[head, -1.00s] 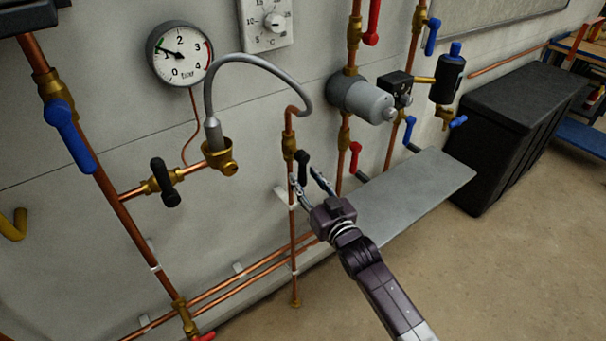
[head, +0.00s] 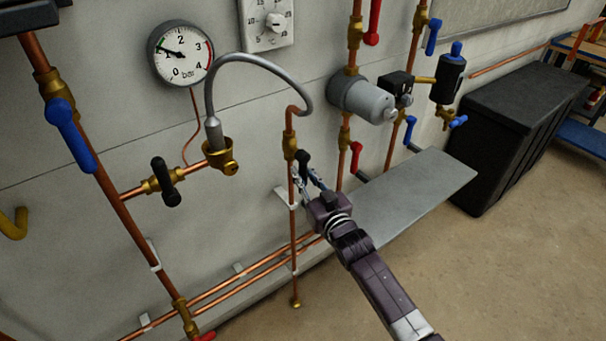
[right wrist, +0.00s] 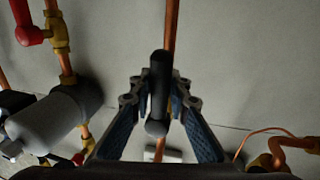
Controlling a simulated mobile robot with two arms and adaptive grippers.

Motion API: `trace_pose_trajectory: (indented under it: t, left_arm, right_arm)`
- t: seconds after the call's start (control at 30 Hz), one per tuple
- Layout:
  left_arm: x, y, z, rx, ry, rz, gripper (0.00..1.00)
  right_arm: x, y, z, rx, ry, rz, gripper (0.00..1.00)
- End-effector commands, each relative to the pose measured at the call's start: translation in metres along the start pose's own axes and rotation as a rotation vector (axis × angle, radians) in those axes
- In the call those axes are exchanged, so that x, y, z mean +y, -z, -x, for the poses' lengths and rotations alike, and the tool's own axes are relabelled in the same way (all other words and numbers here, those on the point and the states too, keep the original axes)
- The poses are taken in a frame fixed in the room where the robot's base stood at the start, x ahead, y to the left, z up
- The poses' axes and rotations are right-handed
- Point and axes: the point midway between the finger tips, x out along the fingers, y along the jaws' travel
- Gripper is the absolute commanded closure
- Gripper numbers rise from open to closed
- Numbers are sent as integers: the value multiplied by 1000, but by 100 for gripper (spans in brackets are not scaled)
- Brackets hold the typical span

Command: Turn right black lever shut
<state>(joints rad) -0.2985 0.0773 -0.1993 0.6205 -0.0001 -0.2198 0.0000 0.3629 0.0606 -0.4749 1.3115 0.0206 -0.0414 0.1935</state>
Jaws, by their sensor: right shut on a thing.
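The right black lever (head: 303,161) is on a brass valve (head: 289,147) on the thin vertical copper pipe below the grey hose. My right gripper (head: 304,174) is at this lever, shut on it, and its fingers hide the lever's lower part in the head view. In the right wrist view the lever (right wrist: 158,88) stands between the two blue-padded fingers (right wrist: 159,98) and runs roughly along the copper pipe behind it. A second black lever (head: 163,183) is on a brass valve to the left. My left gripper is not in view.
A pressure gauge (head: 180,53) and the grey hose (head: 250,60) are above left. A grey cylinder (head: 363,98) and a red lever (head: 355,159) are just right of the lever. A grey shelf (head: 420,195) lies beside my right arm. A black box (head: 510,130) stands farther right.

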Motion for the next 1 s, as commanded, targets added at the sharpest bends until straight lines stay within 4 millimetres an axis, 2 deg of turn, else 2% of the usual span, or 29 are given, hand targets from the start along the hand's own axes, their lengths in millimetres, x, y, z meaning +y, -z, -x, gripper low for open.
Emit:
trace_pose_trajectory:
  t: [0.47, 0.67, 1.0]
  left_arm:
    - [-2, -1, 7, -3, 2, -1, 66]
    - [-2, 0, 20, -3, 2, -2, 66]
    - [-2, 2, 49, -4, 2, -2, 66]
  right_arm:
    - [-3, 2, 1, -10, 0, -46, 100]
    - [-10, 4, 2, -33, 0, -160, 100]
    - [-26, 10, 5, -95, 0, -464, 100]
